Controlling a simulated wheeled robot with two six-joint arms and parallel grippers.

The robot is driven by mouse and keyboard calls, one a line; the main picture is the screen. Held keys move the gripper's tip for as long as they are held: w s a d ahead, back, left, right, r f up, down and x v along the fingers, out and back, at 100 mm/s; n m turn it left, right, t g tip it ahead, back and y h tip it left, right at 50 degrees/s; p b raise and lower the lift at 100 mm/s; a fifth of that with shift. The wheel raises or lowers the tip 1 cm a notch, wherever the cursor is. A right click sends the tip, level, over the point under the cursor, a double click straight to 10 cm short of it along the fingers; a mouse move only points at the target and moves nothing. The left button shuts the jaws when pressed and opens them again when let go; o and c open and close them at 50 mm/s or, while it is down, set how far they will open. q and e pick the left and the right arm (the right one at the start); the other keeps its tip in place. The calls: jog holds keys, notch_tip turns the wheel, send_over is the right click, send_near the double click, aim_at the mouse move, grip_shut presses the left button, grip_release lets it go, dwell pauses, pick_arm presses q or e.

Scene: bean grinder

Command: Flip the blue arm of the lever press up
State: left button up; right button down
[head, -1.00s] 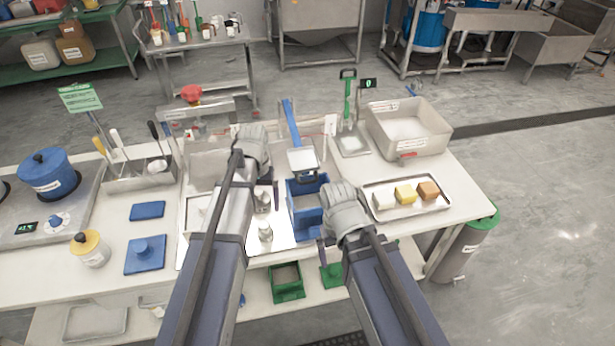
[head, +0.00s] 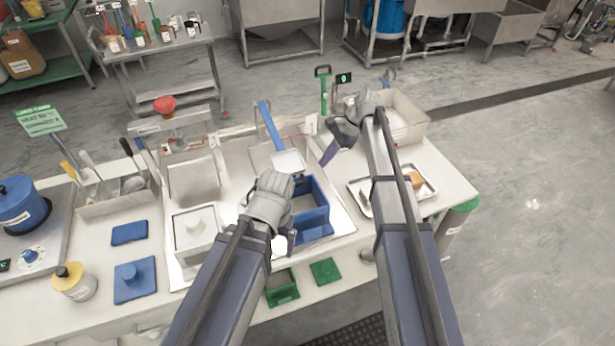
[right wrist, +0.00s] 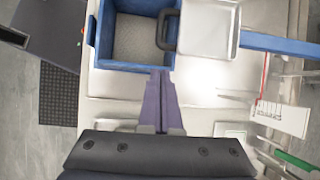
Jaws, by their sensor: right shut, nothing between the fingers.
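The lever press has a blue open-topped box (head: 318,228) and a square metal plate (head: 288,162). Its blue arm (head: 270,126) runs from the plate toward the back and slants up. In the right wrist view, the blue arm (right wrist: 280,46) extends right from the plate (right wrist: 208,28), with the blue box (right wrist: 100,40) at left. My right gripper (head: 328,153) is shut and empty, to the right of the plate and arm; its fingers (right wrist: 160,88) point toward the box side. My left gripper (head: 291,242) is at the box's front left; its finger gap is hidden.
A metal tray with blocks (head: 425,188) lies right of the press, partly behind my right arm. A grey bin (head: 410,125) and a green-handled stand (head: 323,90) are behind. Blue pads (head: 130,232) lie farther left.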

jog(key=shift+w+d, duration=0.1)
jog(key=shift+w, duration=0.1)
dwell(0.3)
jog(key=b+x, duration=0.8)
jog(key=x, duration=0.1)
jog(key=shift+f, duration=0.1)
jog(key=shift+s+a+f+b, duration=0.1)
jog(key=shift+a+f+b, duration=0.2)
jog(key=shift+b, duration=0.1)
jog(key=shift+r, duration=0.15)
